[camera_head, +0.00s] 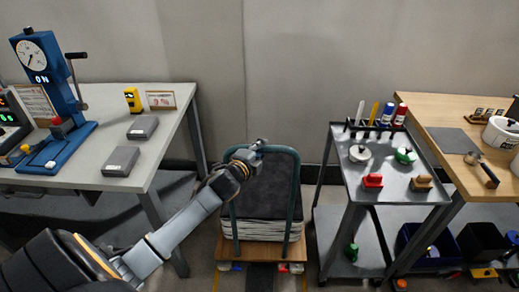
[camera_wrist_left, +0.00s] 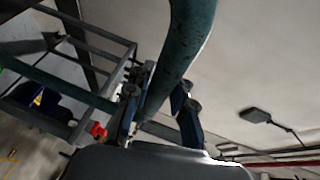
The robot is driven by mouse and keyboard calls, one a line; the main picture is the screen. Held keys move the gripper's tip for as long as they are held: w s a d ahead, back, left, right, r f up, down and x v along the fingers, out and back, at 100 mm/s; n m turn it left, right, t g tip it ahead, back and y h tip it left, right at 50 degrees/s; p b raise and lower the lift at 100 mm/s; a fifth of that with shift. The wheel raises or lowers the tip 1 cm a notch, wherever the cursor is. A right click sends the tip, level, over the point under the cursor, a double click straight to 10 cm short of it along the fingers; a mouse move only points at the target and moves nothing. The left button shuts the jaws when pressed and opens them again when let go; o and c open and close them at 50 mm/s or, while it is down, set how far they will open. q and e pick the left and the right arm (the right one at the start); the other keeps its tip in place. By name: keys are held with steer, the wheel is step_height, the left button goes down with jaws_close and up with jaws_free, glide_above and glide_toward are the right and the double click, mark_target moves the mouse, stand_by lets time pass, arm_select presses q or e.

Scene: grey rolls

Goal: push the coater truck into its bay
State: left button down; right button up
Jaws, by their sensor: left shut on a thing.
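The truck (camera_head: 224,249) has a wooden deck and a green tubular handle (camera_head: 296,190). It stands between the grey table and the grey cart, with a stack of dark and light grey sheet-like goods (camera_head: 262,205) on its deck. In the left wrist view the green tube (camera_wrist_left: 188,45) runs between the two fingers (camera_wrist_left: 160,110). Floor markings (camera_head: 262,277) show in front of the truck; the bay's full outline is hidden. My right gripper is in neither view.
The grey table (camera_head: 95,170) with a blue gauge stand (camera_head: 55,110) is on the left. The grey cart (camera_head: 400,190) with tools and a wooden workbench (camera_head: 440,110) stand on the right. A wall (camera_head: 300,80) rises close behind the truck.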

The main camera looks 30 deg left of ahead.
arm_select(q)
steer(key=w+a, duration=0.1)
steer(key=w, duration=0.1)
steer(key=shift+w+a, duration=0.35)
steer(key=shift+w, duration=0.05)
steer(key=c, duration=1.5)
jaws_free()
steer(key=shift+s, duration=0.1)
steer(key=o, duration=0.3)
steer(key=shift+s+r, duration=0.15)
steer(key=shift+s, duration=0.05)
steer(key=shift+o, duration=0.2)
steer(key=shift+d, duration=0.1)
